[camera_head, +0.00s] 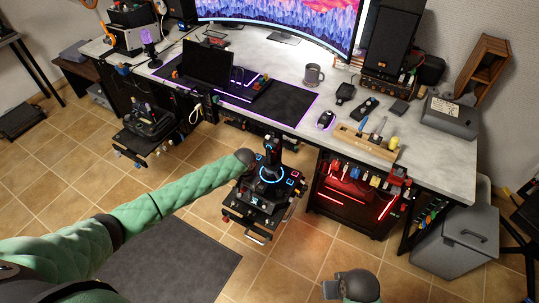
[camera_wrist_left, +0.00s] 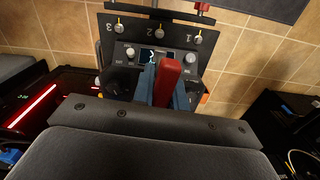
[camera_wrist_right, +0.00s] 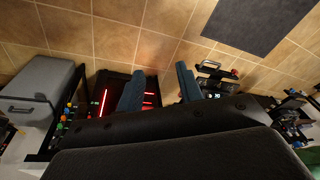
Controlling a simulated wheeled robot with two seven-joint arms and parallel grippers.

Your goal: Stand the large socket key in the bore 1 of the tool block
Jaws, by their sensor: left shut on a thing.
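My left gripper (camera_wrist_left: 166,88) is shut on a red, rounded piece (camera_wrist_left: 170,72) between its blue fingers, in the left wrist view. Its lower part is hidden by the fingers, so I cannot tell whether it is the large socket key. In the head view my left arm reaches to the black joystick stand. My right gripper (camera_wrist_right: 160,82) is open and empty above the floor.
The joystick stand (camera_head: 270,174) has a panel (camera_wrist_left: 160,32) with knobs and switches marked 1, 2 and 3. A grey bin (camera_head: 450,245) stands at right.

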